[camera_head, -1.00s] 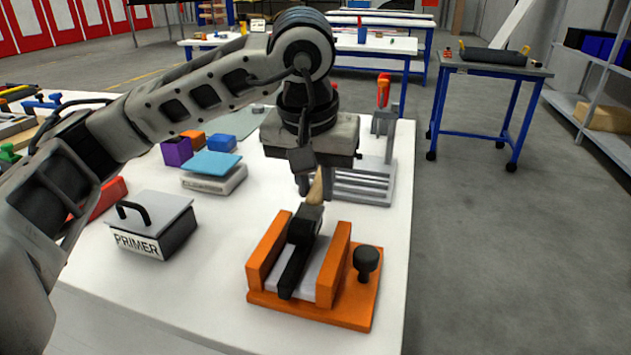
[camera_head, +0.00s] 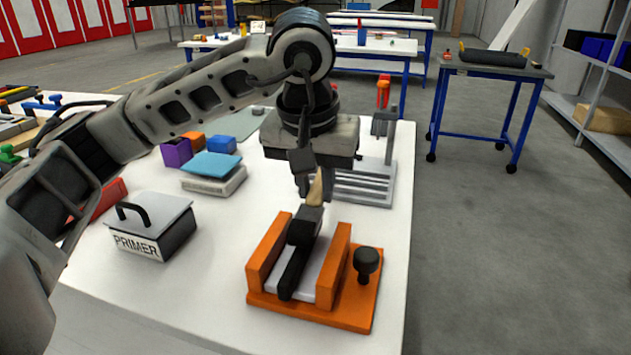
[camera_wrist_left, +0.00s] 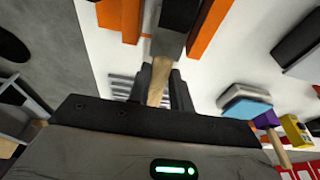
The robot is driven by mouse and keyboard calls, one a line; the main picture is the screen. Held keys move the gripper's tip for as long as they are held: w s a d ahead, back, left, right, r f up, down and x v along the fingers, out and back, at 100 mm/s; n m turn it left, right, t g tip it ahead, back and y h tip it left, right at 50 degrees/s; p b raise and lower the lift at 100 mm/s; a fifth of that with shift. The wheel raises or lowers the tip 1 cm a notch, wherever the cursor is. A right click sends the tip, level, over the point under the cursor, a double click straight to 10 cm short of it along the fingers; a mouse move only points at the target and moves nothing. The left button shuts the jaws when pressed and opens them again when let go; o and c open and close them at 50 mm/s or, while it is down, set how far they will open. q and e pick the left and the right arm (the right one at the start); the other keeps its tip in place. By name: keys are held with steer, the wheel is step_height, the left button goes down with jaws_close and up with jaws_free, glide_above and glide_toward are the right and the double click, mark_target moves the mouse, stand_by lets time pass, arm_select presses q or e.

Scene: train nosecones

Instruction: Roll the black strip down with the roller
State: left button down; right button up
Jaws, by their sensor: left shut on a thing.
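My left gripper (camera_head: 309,190) is shut on the wooden handle of the roller (camera_head: 305,222). The handle also shows between the fingers in the left wrist view (camera_wrist_left: 158,84). The roller's dark head is at the far end of the black strip (camera_head: 294,270), inside the orange fixture (camera_head: 338,266); whether it touches the strip I cannot tell. The strip lies lengthwise on a light grey piece between the fixture's two orange walls. In the left wrist view the dark roller or strip (camera_wrist_left: 180,14) sits between the orange walls. My right gripper is not in view.
A black knob (camera_head: 367,262) stands on the fixture's right side. The primer box (camera_head: 152,228) with a handled lid stands to the left. A grey rack (camera_head: 365,185) is behind my gripper. A blue pad on a grey block (camera_head: 212,170) lies further left. The white table between is clear.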

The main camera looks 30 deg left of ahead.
arm_select(q)
steer(key=shift+w, duration=0.2)
steer(key=shift+w+a, duration=0.15)
steer(key=shift+w, duration=0.2)
steer(key=shift+w, duration=0.2)
stand_by(0.7)
steer(key=shift+w+a, duration=0.1)
steer(key=shift+w, duration=0.25)
stand_by(0.7)
steer(key=shift+w, duration=0.1)
stand_by(0.6)
steer(key=shift+w+a, duration=0.15)
steer(key=shift+w, duration=0.3)
steer(key=shift+w, duration=0.1)
stand_by(0.4)
